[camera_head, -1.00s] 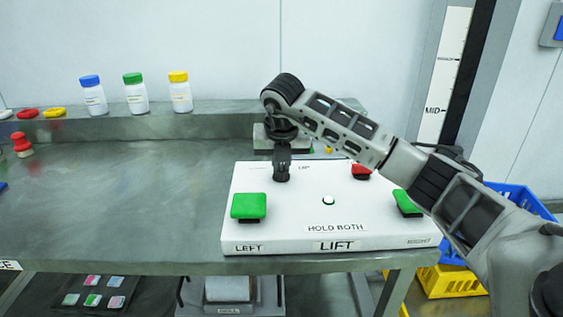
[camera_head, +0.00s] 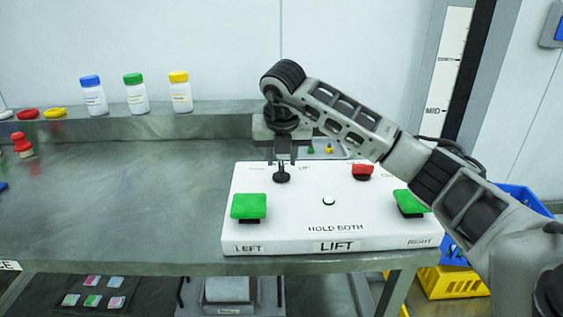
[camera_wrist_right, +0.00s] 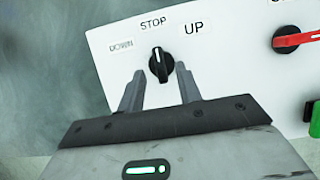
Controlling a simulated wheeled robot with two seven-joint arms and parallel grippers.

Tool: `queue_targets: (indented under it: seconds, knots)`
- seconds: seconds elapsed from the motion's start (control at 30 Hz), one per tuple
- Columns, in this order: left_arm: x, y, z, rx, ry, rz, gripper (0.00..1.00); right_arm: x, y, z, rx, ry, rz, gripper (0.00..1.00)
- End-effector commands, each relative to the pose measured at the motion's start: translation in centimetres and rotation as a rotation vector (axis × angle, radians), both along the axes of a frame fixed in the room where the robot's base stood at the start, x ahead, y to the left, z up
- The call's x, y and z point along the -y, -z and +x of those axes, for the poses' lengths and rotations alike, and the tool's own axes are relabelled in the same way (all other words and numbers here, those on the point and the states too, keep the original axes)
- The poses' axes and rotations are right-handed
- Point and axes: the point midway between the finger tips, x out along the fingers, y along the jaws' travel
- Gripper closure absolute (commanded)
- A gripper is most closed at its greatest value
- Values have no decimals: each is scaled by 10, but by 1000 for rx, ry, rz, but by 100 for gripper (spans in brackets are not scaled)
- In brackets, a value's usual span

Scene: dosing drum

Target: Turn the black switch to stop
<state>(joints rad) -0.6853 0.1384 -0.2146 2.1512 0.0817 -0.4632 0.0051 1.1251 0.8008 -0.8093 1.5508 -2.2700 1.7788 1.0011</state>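The black switch (camera_head: 281,175) stands on the back left of the white LIFT panel (camera_head: 290,212). In the right wrist view the black switch (camera_wrist_right: 160,66) lies beyond my fingertips, and its white mark points to the STOP label (camera_wrist_right: 153,23), between DOWN (camera_wrist_right: 121,45) and UP (camera_wrist_right: 194,28). My right gripper (camera_head: 281,160) is just above the switch, fingers pointing down. In the wrist view my right gripper (camera_wrist_right: 160,84) has its fingers spread apart with nothing held between them. My left gripper is in no view.
The panel also has a left green button (camera_head: 249,207), a right green button (camera_head: 410,202), a small white light (camera_head: 328,201) and a red switch (camera_head: 363,170). White bottles (camera_head: 136,95) stand on the back shelf.

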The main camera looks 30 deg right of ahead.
Motion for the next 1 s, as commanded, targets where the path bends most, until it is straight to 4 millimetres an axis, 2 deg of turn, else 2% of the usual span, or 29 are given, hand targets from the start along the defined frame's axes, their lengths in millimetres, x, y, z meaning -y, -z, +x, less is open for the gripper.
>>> queue_targets:
  seconds: [0.03, 0.3, 0.5, 0.7, 1.0]
  knots:
    - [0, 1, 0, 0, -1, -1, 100, -2, -13, -3, 8, -1, 0, 65]
    - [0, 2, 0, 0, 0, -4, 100, -16, -74, -25, 7, -1, 0, 65]
    - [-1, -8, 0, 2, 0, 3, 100, -22, -111, -37, 6, 2, -3, 65]
    - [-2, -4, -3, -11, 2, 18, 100, -26, -123, -43, 3, 2, -1, 65]
    - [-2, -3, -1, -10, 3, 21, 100, -26, -123, -43, 2, 2, 0, 65]
